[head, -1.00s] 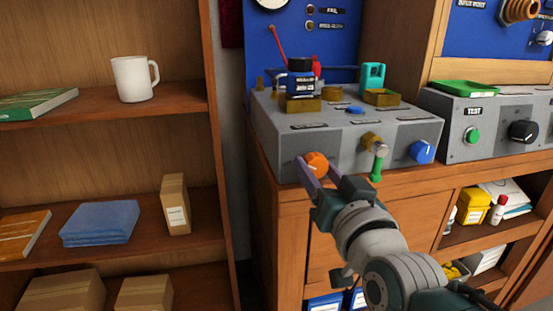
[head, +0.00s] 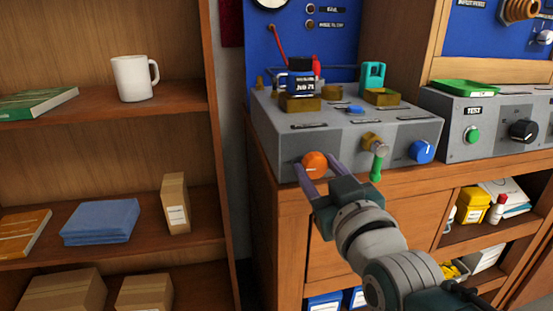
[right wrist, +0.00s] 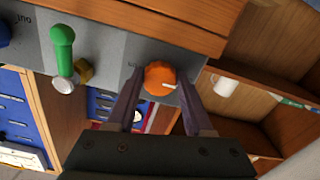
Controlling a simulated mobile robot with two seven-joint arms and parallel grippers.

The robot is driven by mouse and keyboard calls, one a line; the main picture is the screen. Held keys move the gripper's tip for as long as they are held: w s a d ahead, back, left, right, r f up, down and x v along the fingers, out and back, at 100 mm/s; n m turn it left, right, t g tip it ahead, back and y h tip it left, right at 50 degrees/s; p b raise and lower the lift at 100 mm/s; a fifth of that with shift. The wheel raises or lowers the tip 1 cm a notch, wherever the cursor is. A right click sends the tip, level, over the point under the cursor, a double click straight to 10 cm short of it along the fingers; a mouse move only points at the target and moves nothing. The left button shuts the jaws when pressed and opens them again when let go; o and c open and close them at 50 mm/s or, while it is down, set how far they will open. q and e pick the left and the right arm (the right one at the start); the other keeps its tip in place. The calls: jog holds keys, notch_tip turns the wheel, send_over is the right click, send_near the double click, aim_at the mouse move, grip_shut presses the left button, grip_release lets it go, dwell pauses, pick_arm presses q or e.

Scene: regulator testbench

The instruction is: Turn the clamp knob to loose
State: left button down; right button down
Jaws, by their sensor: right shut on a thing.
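The orange knob (head: 315,165) is on the left of the front face of the grey test box (head: 285,140). Its label is too small to read in the head view. My right gripper (head: 312,178) comes from below right, with a finger on each side of the knob, and is shut on it. In the right wrist view the knob (right wrist: 158,76) sits between the two fingertips (right wrist: 160,92), its white mark pointing right in that picture. My left gripper is not in view.
A green-handled lever (head: 376,165) and a blue knob (head: 421,151) are right of the orange knob. A wooden shelf with a white mug (head: 132,78) is at left.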

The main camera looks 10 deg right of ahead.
jog(key=shift+c, duration=1.5)
grip_release()
jog(key=shift+s, duration=0.1)
jog(key=shift+s, duration=0.3)
jog(key=s+p, duration=0.3)
jog(key=s, duration=0.6)
jog(key=shift+d, duration=0.15)
